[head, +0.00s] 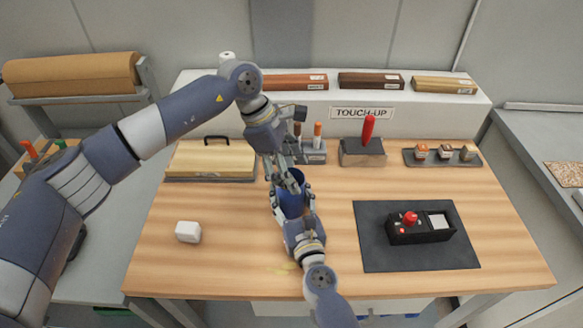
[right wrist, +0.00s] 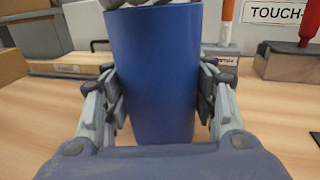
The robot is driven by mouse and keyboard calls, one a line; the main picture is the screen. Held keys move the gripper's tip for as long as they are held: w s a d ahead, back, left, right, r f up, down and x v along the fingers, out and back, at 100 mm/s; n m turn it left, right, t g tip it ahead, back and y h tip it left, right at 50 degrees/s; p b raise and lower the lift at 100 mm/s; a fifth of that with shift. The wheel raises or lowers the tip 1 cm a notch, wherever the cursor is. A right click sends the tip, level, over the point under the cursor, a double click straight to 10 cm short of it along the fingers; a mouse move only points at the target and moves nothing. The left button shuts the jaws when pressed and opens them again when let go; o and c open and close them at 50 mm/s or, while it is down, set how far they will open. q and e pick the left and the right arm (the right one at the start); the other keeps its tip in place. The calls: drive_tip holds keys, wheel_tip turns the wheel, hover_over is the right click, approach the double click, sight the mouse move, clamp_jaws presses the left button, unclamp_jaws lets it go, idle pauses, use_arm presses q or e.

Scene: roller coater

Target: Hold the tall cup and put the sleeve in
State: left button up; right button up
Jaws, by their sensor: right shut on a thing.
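The tall blue cup (head: 292,203) stands upright near the middle of the wooden table; it fills the centre of the right wrist view (right wrist: 153,75). My right gripper (right wrist: 160,95) is shut on the cup, with one finger on each side of its wall. My left gripper (head: 286,176) points down at the cup's mouth from behind. Its grey fingers also show at the cup's rim in the right wrist view, cut off by the top edge. I cannot tell whether they are open or shut. No sleeve can be made out; the cup's inside is mostly hidden.
A white block (head: 188,231) lies on the left of the table (head: 225,270). A dark mat (head: 375,255) with a black device (head: 418,232) is at right. A marker holder (head: 313,153) and a wooden board (head: 212,160) stand behind the cup. Bare wood lies between.

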use_arm(q)
drive_tip(key=shift+s+a+f, duration=0.1)
drive_tip(key=shift+a+f, duration=0.1)
drive_tip(key=shift+a, duration=0.1)
use_arm(e)
drive_tip(key=shift+w+d, duration=0.15)
use_arm(q)
drive_tip(key=shift+r, duration=0.2)
drive_tip(key=v, duration=1.2)
drive_tip(key=shift+d, duration=0.25)
use_arm(e)
drive_tip(key=shift+f, duration=0.1)
drive_tip(key=shift+f, duration=0.1)
drive_tip(key=o, duration=1.1)
drive_tip(key=shift+c, duration=0.2)
